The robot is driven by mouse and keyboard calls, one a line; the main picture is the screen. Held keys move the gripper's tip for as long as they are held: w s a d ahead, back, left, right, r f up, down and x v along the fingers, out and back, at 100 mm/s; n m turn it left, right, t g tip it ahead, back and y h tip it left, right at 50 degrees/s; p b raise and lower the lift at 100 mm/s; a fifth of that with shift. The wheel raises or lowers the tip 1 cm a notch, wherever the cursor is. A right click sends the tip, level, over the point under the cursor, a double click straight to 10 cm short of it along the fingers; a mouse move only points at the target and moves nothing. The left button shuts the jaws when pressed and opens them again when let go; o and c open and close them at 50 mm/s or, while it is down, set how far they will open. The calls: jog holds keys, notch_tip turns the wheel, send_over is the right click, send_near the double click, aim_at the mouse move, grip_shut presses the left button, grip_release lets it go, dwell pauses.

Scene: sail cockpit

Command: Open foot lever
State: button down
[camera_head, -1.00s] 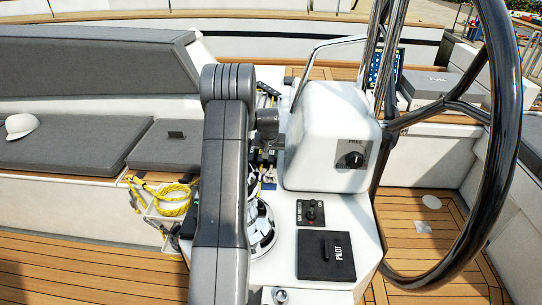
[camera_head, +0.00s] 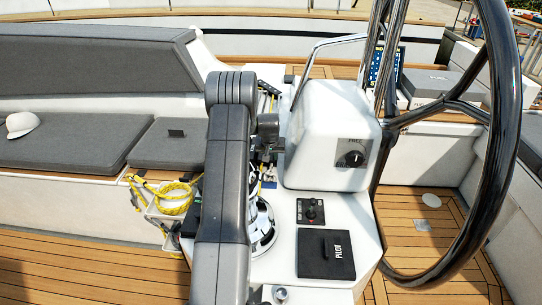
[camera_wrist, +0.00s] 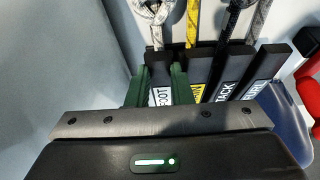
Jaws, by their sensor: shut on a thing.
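In the wrist view several dark clutch levers stand side by side, with ropes running behind them. The foot lever (camera_wrist: 160,96), with a white label partly covered, is at the left of the row. My gripper (camera_wrist: 157,82) has its two green fingers on either side of this lever and is shut on it. A yellow-labelled lever (camera_wrist: 199,75) is close on its right, then a lever marked TACK (camera_wrist: 227,82) and another labelled lever (camera_wrist: 263,72). In the head view my arm hides most of the levers and my fingers.
A red-handled object (camera_wrist: 309,90) is at the wrist view's right edge. In the head view a chrome winch (camera_head: 263,228), a white pod (camera_head: 330,135) and the steering wheel (camera_head: 490,150) stand right of my arm. Yellow rope (camera_head: 174,200) hangs at the left.

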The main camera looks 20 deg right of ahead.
jog(key=shift+r, duration=0.1)
jog(key=r+p, duration=0.1)
jog(key=r+g+p, duration=0.1)
jog(key=w+r+g+y+p, duration=0.1)
jog(key=shift+d+r, duration=0.1)
jog(key=shift+d, duration=0.2)
jog(key=shift+w+d+r+g+y+p, duration=0.25)
jog(key=shift+w+r+g+y+p, duration=0.25)
jog(key=shift+r+g+p, duration=0.4)
jog(key=shift+w+d+r+g+y+p, duration=0.3)
jog(key=shift+w+r+g+p, duration=0.35)
jog(key=shift+p, duration=0.35)
jog(key=shift+r, duration=0.1)
jog(key=c, duration=1.6)
grip_release()
jog(key=shift+o, duration=0.2)
notch_tip(320, 180, up, 7)
jog(key=shift+w+d+r, duration=0.2)
jog(key=shift+w, duration=0.25)
